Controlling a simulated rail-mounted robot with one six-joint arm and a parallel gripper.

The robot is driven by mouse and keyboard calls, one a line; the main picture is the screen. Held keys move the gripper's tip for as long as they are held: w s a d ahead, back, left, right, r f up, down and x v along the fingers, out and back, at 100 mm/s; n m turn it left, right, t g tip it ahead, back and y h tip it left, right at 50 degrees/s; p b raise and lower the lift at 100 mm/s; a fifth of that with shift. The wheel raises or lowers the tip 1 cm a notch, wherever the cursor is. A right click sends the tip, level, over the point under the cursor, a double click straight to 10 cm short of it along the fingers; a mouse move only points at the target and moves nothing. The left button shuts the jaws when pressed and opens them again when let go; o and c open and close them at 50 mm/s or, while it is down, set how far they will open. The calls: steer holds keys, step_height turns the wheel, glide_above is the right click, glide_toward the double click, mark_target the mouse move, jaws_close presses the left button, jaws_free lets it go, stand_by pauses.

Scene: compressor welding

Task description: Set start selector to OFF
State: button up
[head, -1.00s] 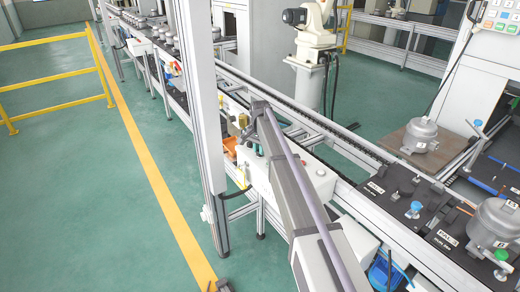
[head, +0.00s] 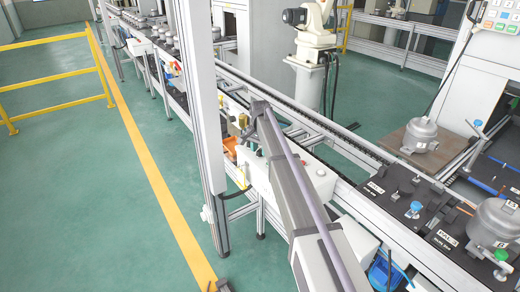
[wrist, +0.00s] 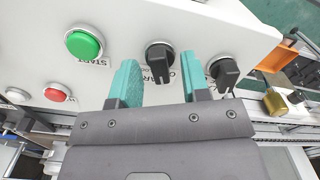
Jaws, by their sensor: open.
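In the wrist view, a white control panel (wrist: 205,22) carries a black selector knob (wrist: 159,56) near the middle. A second black knob (wrist: 224,72) sits to its right. A green button (wrist: 84,42) labelled START is at the left. The label by the middle knob is partly hidden, so I cannot read it fully. My gripper (wrist: 160,64) is open, with one teal finger on each side of the middle knob. I see no clear contact, and its depth relative to the knob is hard to tell. In the head view my arm hides the gripper and knobs.
A red button (wrist: 58,92) and a pale button (wrist: 16,95) are also on the panel. A brass-coloured block (wrist: 277,102) and an orange part (wrist: 279,55) lie to the right. In the head view, an upright post (head: 200,120) stands left of my arm beside the conveyor.

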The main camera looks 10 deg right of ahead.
mark_target(260, 150)
step_height(260, 150, up, 11)
steer(key=p, duration=1)
steer(key=shift+f, duration=0.15)
steer(key=s+f+n+b, duration=0.2)
steer(key=s+n, duration=0.2)
steer(key=s, duration=1.6)
steer(key=s+f+n+b, duration=0.2)
steer(key=s+f+n, duration=0.1)
steer(key=s, duration=1.8)
steer(key=shift+n+b, duration=0.3)
steer(key=shift+n, duration=0.5)
